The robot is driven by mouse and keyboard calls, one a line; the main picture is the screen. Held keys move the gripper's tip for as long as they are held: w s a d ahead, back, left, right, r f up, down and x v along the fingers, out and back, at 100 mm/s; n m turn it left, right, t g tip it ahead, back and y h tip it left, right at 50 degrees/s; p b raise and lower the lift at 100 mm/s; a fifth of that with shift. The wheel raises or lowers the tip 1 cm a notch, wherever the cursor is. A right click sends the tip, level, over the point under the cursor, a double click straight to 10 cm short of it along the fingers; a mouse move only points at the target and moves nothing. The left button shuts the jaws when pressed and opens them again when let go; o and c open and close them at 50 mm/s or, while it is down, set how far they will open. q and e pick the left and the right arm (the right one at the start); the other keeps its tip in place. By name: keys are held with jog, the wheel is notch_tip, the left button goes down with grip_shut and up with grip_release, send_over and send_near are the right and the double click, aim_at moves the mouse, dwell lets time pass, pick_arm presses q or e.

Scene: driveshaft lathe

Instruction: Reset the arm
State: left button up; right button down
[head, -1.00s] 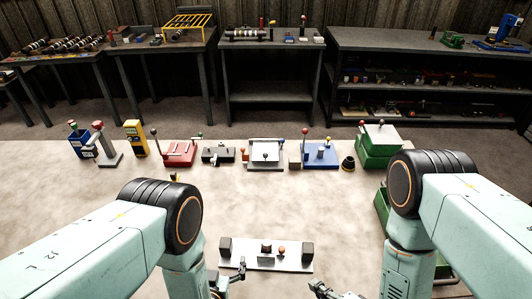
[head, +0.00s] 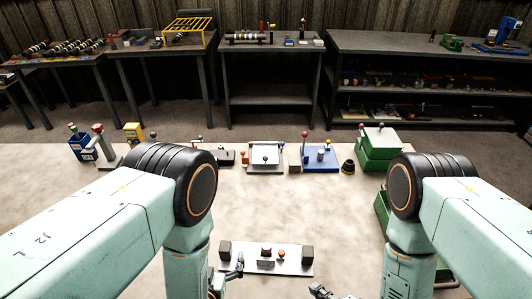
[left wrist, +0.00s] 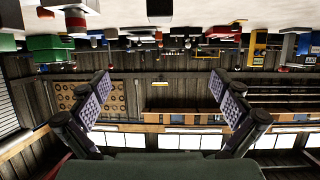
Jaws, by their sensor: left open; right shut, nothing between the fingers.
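My left arm comes in from the left in the head view, its dark elbow joint above the near table. My left gripper (head: 236,266) is low in the picture, beside the left end of a grey metal plate (head: 266,260) with dark end blocks. In the left wrist view my left gripper (left wrist: 165,98) is open, its two padded fingers wide apart with nothing between them. My right gripper (head: 322,291) is at the bottom edge, near the plate's right end, partly cut off; it is shut and empty. The wrist view is upside down.
On the table's far side stand a blue bin (head: 80,147), a white-topped fixture (head: 265,157), a blue fixture (head: 321,158) and a green box (head: 379,148). A dark workbench (head: 270,85) and shelves stand behind. The table middle is clear.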

pick_arm(q)
notch_tip(320, 180, up, 3)
send_near(224, 250)
jog(key=w+f, duration=0.3)
jog(key=shift+w+d+f, duration=0.1)
jog(key=shift+w+d, duration=0.05)
jog(key=w, duration=0.5)
jog(key=shift+w+d+f, duration=0.2)
jog(key=shift+w+f, duration=0.1)
jog(key=shift+w, duration=0.05)
pick_arm(e)
jog(key=x, duration=1)
jog(key=shift+w+a, duration=0.25)
jog(key=d, duration=0.2)
jog(key=shift+s+d+f, duration=0.1)
jog(key=shift+d+f, duration=0.1)
jog(key=shift+d, duration=0.05)
jog(key=v, duration=0.3)
jog(key=shift+f, duration=0.15)
pick_arm(q)
jog(key=shift+s, duration=0.1)
pick_arm(e)
jog(key=shift+s+d+r, duration=0.2)
jog(key=shift+s+r, duration=0.15)
jog(key=shift+s, duration=0.05)
jog(key=shift+d, duration=0.15)
